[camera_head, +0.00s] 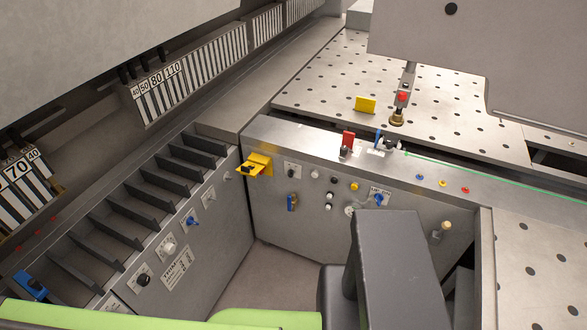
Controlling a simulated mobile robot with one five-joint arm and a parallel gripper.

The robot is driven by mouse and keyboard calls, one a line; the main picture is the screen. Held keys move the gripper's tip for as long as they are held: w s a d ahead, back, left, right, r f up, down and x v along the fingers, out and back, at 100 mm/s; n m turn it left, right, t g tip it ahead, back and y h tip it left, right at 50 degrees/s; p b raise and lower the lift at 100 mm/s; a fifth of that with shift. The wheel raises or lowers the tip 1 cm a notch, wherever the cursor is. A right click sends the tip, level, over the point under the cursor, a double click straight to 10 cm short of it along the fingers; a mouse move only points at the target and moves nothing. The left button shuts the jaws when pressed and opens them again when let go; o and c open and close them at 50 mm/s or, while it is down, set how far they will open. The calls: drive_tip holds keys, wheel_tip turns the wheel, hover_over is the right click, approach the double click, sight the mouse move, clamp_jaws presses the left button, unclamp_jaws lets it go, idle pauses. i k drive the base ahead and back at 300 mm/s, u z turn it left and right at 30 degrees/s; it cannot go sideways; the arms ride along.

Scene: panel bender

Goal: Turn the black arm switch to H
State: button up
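Several dark knobs could be the black arm switch, and their labels are too small to read. One black knob (291,173) sits on a pale plate at the upper left of the front panel. Another black knob (143,280) is on the left side panel, beside a printed label. My gripper is not in view.
The front panel (270,215) carries a yellow box (257,165), a blue handle (292,203) and several buttons. A dark grey block (400,265) covers the panel's lower right. Open floor (270,280) shows at lower middle.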

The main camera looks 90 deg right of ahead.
sight(291, 171)
drive_tip(key=z, duration=2.95)
drive_tip(key=k, duration=0.7)
drive_tip(key=i, duration=0.7)
